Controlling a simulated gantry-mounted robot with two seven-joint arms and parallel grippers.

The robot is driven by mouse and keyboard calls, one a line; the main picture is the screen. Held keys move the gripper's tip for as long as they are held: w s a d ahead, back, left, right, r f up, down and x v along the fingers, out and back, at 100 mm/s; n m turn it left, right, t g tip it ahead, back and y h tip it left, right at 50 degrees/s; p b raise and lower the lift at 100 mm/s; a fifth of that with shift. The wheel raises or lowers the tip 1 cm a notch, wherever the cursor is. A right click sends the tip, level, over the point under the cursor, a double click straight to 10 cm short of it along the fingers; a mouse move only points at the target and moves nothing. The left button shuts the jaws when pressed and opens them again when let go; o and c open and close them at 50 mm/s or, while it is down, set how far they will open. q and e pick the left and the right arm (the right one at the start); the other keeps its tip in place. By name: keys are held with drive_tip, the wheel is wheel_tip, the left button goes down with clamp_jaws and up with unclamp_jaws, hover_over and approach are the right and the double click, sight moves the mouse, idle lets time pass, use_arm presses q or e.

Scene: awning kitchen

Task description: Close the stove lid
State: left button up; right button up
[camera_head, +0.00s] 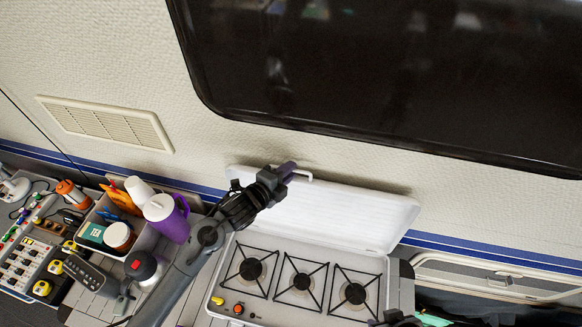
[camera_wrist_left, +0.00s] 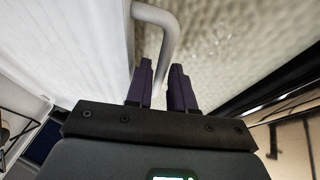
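The white stove (camera_head: 321,309) has several black-grated burners, and its white lid (camera_head: 345,212) stands raised at the back, near the wall. A bent, pale handle (camera_head: 303,174) sticks out at the lid's top edge; it shows as a grey rod in the left wrist view (camera_wrist_left: 167,30). My left gripper (camera_head: 288,171) is at this handle. In the left wrist view its purple fingers (camera_wrist_left: 162,88) are apart, and the rod's lower end runs down toward the gap; firm contact does not show. A dark part of mine shows at the bottom edge, with no right fingertips visible.
Left of the stove are a purple mug (camera_head: 170,222), a grey caddy (camera_head: 146,238) with jars and a tea box, and a kettle-like red-topped item (camera_head: 143,266). A dark window (camera_head: 400,75) is above. My left arm crosses the stove's left side.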

use_arm(q)
drive_tip(key=shift+x, duration=0.9)
drive_tip(key=shift+c, duration=0.3)
clamp_jaws()
